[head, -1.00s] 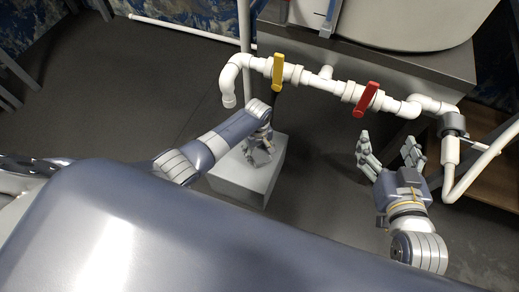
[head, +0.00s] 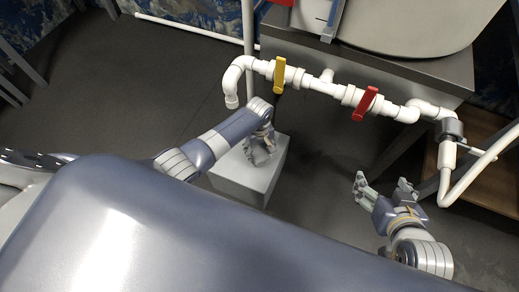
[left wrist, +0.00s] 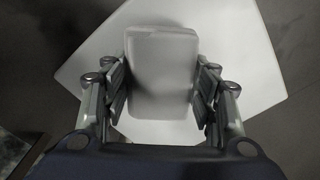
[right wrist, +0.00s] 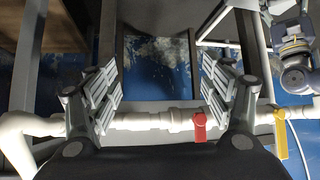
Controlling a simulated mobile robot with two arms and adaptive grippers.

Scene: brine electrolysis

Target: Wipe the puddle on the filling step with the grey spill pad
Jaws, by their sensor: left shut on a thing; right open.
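The filling step (head: 240,184) is a pale grey block on the floor. Its top also fills much of the left wrist view (left wrist: 85,75). My left gripper (head: 262,150) is over the step, pointing down. In the left wrist view it is shut on the grey spill pad (left wrist: 162,75), a rounded rectangle held between both fingers above or on the step; I cannot tell whether it touches. No puddle can be made out; the pad and arm cover part of the step. My right gripper (head: 382,186) is open and empty, right of the step and below the pipe.
A white pipe (head: 325,87) with a yellow valve handle (head: 280,74) and a red one (head: 364,104) runs above and behind the step. Its spout (head: 232,100) hangs near the step. A grey bench (head: 440,68) stands behind. Dark floor lies open at left.

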